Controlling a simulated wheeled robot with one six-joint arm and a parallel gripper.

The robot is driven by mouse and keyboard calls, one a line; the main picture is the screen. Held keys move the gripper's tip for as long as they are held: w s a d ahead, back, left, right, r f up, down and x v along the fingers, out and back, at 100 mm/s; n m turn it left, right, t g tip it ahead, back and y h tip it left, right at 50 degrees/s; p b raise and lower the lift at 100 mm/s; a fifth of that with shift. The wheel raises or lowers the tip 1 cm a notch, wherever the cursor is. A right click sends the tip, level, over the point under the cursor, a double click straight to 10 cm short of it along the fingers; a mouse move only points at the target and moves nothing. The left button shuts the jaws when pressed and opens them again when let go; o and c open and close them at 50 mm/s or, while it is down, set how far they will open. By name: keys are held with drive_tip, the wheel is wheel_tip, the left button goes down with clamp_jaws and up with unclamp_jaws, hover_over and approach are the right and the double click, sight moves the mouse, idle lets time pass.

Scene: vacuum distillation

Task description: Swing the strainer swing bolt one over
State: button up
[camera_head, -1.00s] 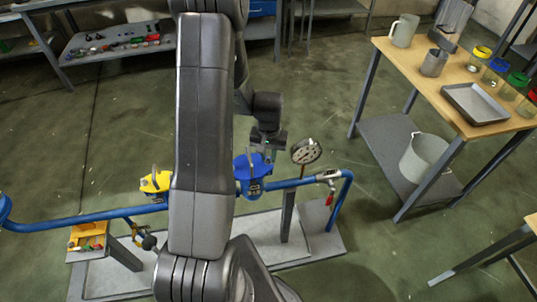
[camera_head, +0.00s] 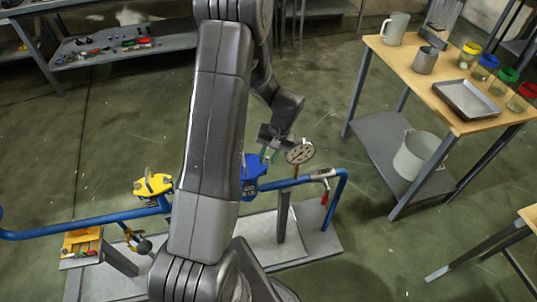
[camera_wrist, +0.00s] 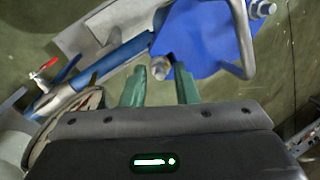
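The blue strainer (camera_head: 250,172) sits on the blue pipe, partly hidden behind my arm in the head view. In the wrist view its blue cover (camera_wrist: 195,38) fills the upper middle, with a bent grey handle (camera_wrist: 243,40) over it. A swing bolt with a metal nut (camera_wrist: 159,67) shows at the cover's near edge. Another nut (camera_wrist: 262,9) shows at the far upper right edge. My gripper (camera_wrist: 159,76) is open, its two green fingers apart, with the near nut between the tips in the picture. I cannot tell whether they touch it. In the head view my gripper (camera_head: 270,155) is just right of the strainer.
A round pressure gauge (camera_head: 300,151) stands close right of my gripper. A red-handled valve (camera_head: 324,196) hangs farther right on the pipe. A yellow-topped unit (camera_head: 153,185) is on the left. A wooden-topped table (camera_head: 440,95) with vessels stands at the right.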

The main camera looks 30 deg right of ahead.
drive_tip(key=shift+d+r, duration=0.1)
drive_tip(key=shift+r, duration=0.05)
drive_tip(key=b+v, duration=0.1)
drive_tip(key=v, duration=1.2)
drive_tip(key=shift+r, duration=0.25)
